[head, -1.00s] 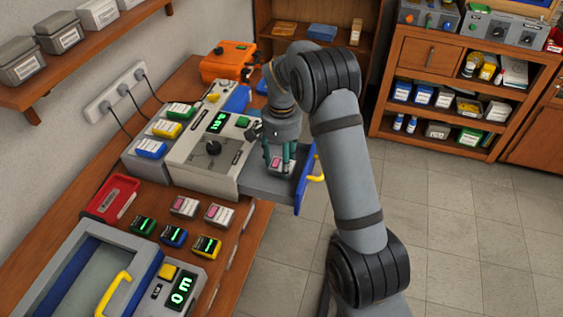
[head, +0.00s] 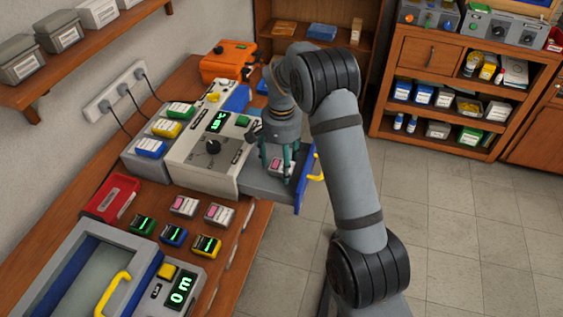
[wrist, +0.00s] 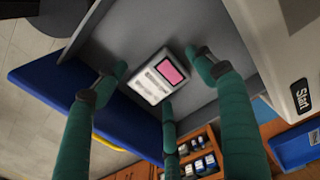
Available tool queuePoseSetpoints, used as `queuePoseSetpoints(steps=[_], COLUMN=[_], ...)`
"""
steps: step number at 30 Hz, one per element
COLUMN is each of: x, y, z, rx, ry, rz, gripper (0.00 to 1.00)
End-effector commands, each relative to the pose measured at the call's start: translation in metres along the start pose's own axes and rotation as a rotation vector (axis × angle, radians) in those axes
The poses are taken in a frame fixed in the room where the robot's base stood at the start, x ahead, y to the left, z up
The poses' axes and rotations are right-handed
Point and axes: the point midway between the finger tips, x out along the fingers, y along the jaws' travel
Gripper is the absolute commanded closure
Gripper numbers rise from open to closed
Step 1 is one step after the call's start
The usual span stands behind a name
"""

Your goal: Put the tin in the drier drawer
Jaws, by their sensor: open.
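The tin (wrist: 158,78), small and grey with a white label and a pink square, rests inside the pulled-out drier drawer (wrist: 110,48). In the head view the tin (head: 276,166) shows partly behind my fingers. The drawer (head: 262,184) has a grey tray, a blue front and a yellow handle. My gripper (head: 281,163) is over the drawer with its green fingers spread around the tin. In the wrist view my gripper (wrist: 161,84) is open, with visible gaps between the fingertips and the tin.
Two similar pink-labelled tins (head: 184,206) (head: 219,214) stand on the bench. Several small devices with green displays, a red tray (head: 111,197) and a blue-framed machine (head: 75,275) are near them. The drier (head: 200,150) has a lit display. Floor right of the drawer is clear.

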Motion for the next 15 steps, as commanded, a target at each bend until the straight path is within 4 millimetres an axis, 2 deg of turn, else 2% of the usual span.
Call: queuePoseSetpoints(steps=[5, 7, 15], x=[-0.008, -0.017, -0.076], y=[0.000, -0.001, -0.001], z=[-0.001, -0.001, -0.001], rx=[0.000, 0.000, 0.000], ry=[0.002, 0.004, 0.005], rz=[-0.001, -0.002, -0.003], gripper=[0.30, 0.30, 0.30])
